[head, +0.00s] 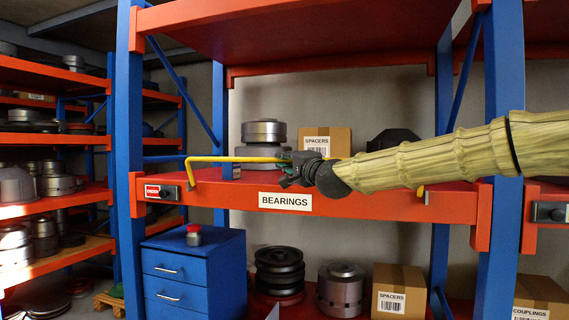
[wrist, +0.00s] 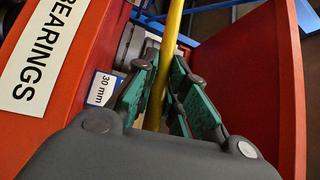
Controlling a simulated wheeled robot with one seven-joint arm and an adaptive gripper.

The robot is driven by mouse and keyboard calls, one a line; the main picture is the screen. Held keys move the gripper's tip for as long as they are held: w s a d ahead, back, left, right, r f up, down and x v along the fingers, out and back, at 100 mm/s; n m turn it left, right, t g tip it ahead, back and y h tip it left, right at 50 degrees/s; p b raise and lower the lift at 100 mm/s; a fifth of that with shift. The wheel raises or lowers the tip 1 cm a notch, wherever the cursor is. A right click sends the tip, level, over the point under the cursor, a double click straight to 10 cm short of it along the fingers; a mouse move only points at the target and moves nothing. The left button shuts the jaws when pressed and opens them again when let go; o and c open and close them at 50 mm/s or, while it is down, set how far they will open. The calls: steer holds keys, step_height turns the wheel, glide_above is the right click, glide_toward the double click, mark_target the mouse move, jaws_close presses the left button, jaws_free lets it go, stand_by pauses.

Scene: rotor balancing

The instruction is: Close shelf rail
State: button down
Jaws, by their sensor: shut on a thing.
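The yellow shelf rail (head: 235,159) runs level across the front of the shelf labelled BEARINGS, above its orange beam (head: 235,198). Its left end bends down in front of the beam, just right of a dark latch block (head: 170,192); I cannot tell whether they touch. A yellow stub shows at the right end of the beam, below my arm. My gripper (head: 286,168) is shut on the rail near its middle and hides part of it. In the wrist view, the rail (wrist: 174,30) passes between the green finger pads of my gripper (wrist: 167,62).
Metal parts (head: 263,133) and a SPACERS box (head: 327,139) stand on the shelf behind the rail. A blue drawer cabinet (head: 195,268) with a red-topped item (head: 193,236) stands below left. Blue uprights (head: 128,120) frame the bay. More stocked shelves lie left.

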steer(key=w, duration=0.1)
steer(key=w+b, duration=0.1)
steer(key=w+d+b, duration=0.1)
steer(key=shift+w+r, duration=0.3)
steer(key=shift+r, duration=0.05)
steer(key=shift+d+r, duration=0.1)
stand_by(0.5)
steer(key=c, duration=1.5)
jaws_free()
steer(key=shift+w, duration=0.15)
steer(key=shift+o, duration=0.2)
steer(key=v, duration=1.2)
steer(key=shift+f, duration=0.2)
